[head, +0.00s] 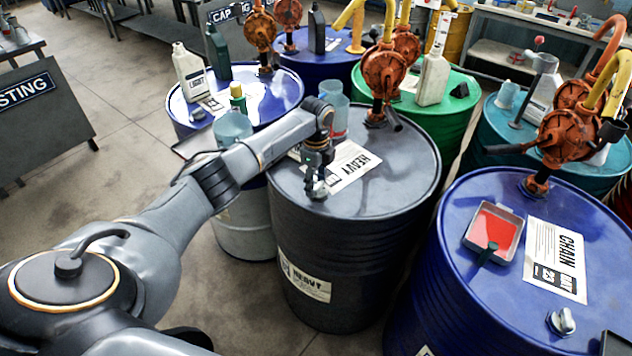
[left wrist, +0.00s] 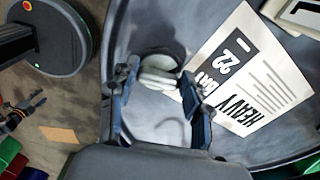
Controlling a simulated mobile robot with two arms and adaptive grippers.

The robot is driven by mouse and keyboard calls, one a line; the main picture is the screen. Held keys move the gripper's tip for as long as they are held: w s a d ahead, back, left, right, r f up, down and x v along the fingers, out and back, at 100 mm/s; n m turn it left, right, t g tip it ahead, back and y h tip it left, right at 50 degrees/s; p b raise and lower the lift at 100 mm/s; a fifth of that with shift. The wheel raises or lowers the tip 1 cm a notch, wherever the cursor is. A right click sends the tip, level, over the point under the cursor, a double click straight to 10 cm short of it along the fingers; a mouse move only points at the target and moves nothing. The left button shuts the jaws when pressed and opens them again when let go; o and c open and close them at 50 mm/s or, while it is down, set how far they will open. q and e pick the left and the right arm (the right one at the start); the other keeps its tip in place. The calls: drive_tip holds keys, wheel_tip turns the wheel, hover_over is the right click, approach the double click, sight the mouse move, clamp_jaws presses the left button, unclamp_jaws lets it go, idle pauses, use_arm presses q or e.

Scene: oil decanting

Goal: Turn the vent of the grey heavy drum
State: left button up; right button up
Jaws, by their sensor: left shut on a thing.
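The grey heavy drum (head: 355,225) stands upright in the middle of the head view, with a white HEAVY label (head: 350,165) on its lid. Its vent is a small pale round cap (left wrist: 158,72) near the lid's edge, seen in the left wrist view. My left gripper (head: 318,188) reaches down to the lid from the left and is shut on the vent, one finger on each side. In the head view the fingers mostly hide the vent. In the left wrist view a small dark gripper-like shape (left wrist: 25,112) shows at the left; its jaw state is unclear.
A blue CHAIN drum (head: 455,215) stands at the right, with a red-filled tray (head: 494,232) and a rotary pump (head: 560,140) on it. A blue drum (head: 285,90) with bottles, a green drum (head: 455,110) and a teal drum (head: 495,150) stand behind. Open floor lies at left.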

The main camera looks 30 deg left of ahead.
idle(0.4)
use_arm(q)
drive_tip(key=o, duration=1.2)
drive_tip(key=shift+c, duration=0.2)
drive_tip(key=shift+r, duration=0.1)
wheel_tip(320, 180, up, 12)
